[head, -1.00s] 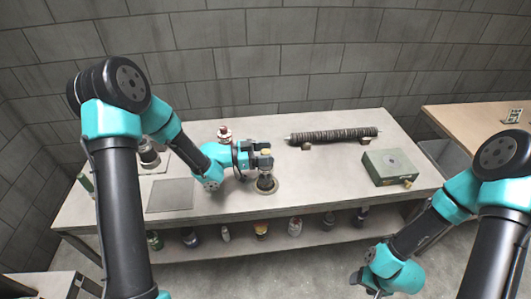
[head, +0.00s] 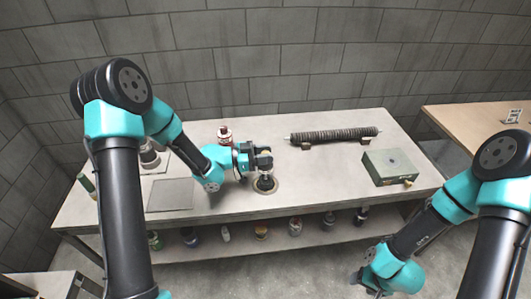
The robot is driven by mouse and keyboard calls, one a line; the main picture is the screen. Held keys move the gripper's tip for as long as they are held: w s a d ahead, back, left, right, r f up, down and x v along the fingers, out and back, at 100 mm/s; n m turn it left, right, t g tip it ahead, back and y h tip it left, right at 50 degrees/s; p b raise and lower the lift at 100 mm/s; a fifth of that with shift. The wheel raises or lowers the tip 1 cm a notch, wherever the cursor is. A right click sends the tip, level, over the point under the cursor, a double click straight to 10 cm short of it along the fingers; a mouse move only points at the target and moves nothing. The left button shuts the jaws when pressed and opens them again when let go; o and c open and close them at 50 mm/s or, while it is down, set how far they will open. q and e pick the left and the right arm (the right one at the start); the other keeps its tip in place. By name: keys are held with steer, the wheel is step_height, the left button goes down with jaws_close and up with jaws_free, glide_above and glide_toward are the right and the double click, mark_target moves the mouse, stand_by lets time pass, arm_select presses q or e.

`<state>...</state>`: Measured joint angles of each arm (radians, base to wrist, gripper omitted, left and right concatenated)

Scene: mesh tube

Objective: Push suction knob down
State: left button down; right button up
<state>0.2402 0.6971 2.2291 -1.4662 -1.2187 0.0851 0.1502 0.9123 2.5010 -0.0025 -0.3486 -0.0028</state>
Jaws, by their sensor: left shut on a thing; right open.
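The suction knob (head: 265,182) is a small dark upright piece standing in a round tan ring (head: 278,188) on the table top, near the front edge. My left gripper (head: 262,163) reaches in from the left and is shut around its upper part, low over the ring. The fingers hide much of the knob, and a small tan top shows between them. My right gripper (head: 367,281) is open and empty, low at the front right, away from the table.
A ribbed dark roller (head: 333,136) lies at the back of the table. A green-grey box (head: 390,167) stands at the right. A red-and-white bottle (head: 225,134) stands behind my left gripper. A flat grey plate (head: 170,195) lies at the left. Several bottles stand on the lower shelf.

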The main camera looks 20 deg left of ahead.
arm_select(q)
steer(key=shift+f, duration=0.35)
steer(key=c, duration=0.7)
jaws_free()
steer(key=shift+c, duration=0.2)
steer(key=shift+a, duration=0.1)
steer(key=v, duration=1.7)
steer(key=shift+a, duration=0.1)
